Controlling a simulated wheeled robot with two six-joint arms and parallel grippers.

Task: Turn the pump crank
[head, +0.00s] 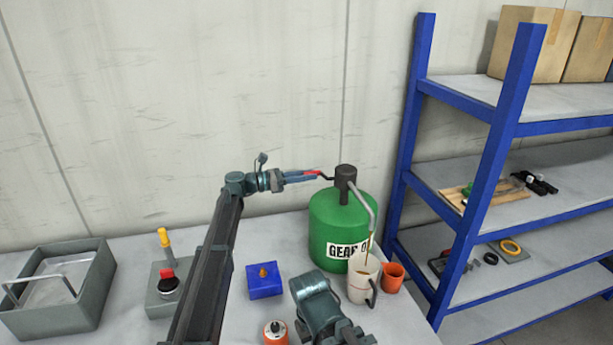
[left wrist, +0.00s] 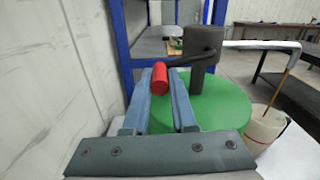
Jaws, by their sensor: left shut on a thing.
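A green drum (head: 325,222) labelled "GEAR O…" stands on the bench with a dark pump head (head: 346,178) on top. The pump's dark crank ends in a red grip (left wrist: 159,78). My left gripper (head: 316,174) reaches in from the left, its blue fingers shut on the red grip; the left wrist view shows it between the fingertips. A grey spout (head: 366,205) bends down over a white mug (head: 362,280). A thin brown stream runs into the mug, where brown liquid shows. Part of my right arm is at the bottom; its fingertips are not seen.
An orange cup (head: 392,278) stands right of the mug. A blue-framed shelf (head: 412,120) stands at right.

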